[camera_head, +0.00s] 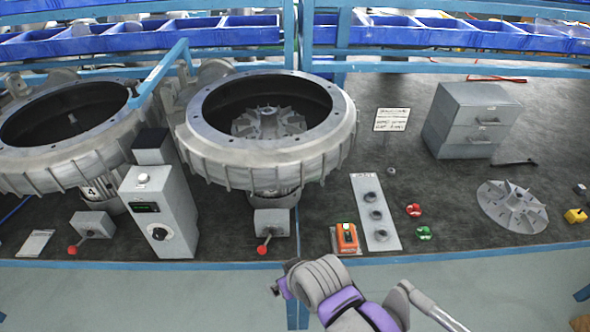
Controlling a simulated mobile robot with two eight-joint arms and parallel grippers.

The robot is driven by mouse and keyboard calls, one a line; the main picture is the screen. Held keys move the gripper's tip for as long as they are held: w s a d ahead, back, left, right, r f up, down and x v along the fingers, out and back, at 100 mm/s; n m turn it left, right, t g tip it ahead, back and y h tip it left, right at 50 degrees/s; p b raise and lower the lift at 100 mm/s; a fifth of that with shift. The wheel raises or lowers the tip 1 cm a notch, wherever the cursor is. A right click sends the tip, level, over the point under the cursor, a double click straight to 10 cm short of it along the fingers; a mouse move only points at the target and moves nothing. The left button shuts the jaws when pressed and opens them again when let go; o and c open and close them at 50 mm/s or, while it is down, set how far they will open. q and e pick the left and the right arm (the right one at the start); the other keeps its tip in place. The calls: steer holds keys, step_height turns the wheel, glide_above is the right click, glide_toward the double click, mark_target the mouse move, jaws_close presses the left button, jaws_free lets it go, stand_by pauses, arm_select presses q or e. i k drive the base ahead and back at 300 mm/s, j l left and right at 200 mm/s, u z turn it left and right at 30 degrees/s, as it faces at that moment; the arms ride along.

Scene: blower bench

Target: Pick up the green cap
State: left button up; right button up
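A small green cap (424,233) lies on the dark bench top, right of the grey plate with round knobs (377,213). A similar red cap (413,210) lies just behind it, apart from it. Part of one of my arms, grey and purple, shows at the bottom centre, in front of the bench edge. I can make out no gripper fingers on it, and no gripper is seen at the green cap. Nothing covers the green cap.
A finned disc (512,206) and yellow part (575,215) lie to the right. A grey drawer cabinet (472,120) and large blower housing (265,130) stand behind. Bench between green cap and disc is clear.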

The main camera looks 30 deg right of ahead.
mark_target(424, 234)
steer(key=z, duration=1.65)
